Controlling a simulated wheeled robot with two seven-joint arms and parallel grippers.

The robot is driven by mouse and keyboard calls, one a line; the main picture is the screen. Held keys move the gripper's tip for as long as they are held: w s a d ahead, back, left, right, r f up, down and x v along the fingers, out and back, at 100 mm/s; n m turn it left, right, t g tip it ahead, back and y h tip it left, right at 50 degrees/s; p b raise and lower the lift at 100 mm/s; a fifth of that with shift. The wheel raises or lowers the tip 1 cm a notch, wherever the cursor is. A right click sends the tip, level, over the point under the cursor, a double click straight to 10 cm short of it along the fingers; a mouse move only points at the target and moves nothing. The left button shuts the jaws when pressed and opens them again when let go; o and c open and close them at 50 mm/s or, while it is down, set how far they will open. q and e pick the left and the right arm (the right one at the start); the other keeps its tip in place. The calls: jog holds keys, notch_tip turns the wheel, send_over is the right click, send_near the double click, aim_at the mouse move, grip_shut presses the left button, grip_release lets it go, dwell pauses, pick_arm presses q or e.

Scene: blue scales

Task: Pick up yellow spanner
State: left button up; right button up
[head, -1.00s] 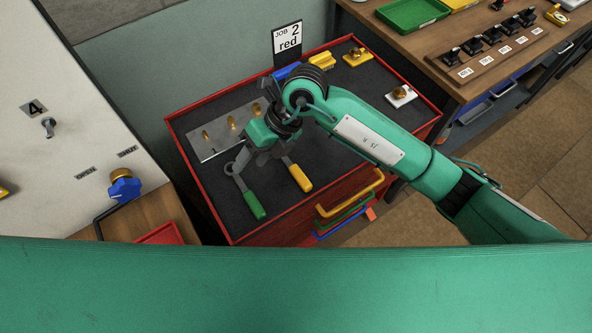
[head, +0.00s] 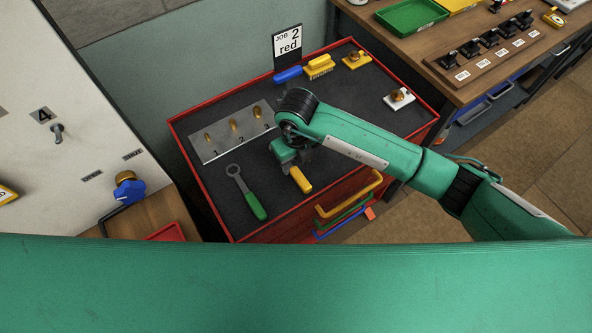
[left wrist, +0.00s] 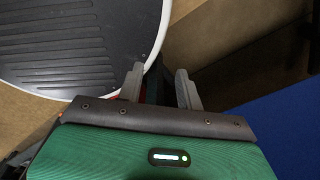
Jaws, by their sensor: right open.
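The yellow spanner shows in the head view by its yellow handle (head: 301,180) on the dark top of the red-edged cart. Its head end is hidden under my right gripper and wrist. My right gripper (head: 295,163) is open, over or just above that hidden end; whether it touches the spanner I cannot tell. A green-handled spanner (head: 256,206) lies to the left, its ring end pointing up the picture. My left gripper (left wrist: 160,86) is open and empty in the left wrist view, away from the cart top.
A metal plate (head: 213,148) with several brass pegs lies behind the spanners. The red cart rim (head: 201,190) bounds the top. A panel with a blue valve (head: 126,190) stands left.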

aim_at(296, 171)
jog(key=shift+f+p, duration=0.6)
notch_tip(296, 171, down, 3)
jog(key=shift+w+a+f+p, duration=0.1)
jog(key=shift+f+p, duration=0.1)
jog(key=shift+p, duration=0.55)
jog(key=shift+f, duration=0.45)
jog(key=shift+c, duration=0.4)
grip_shut()
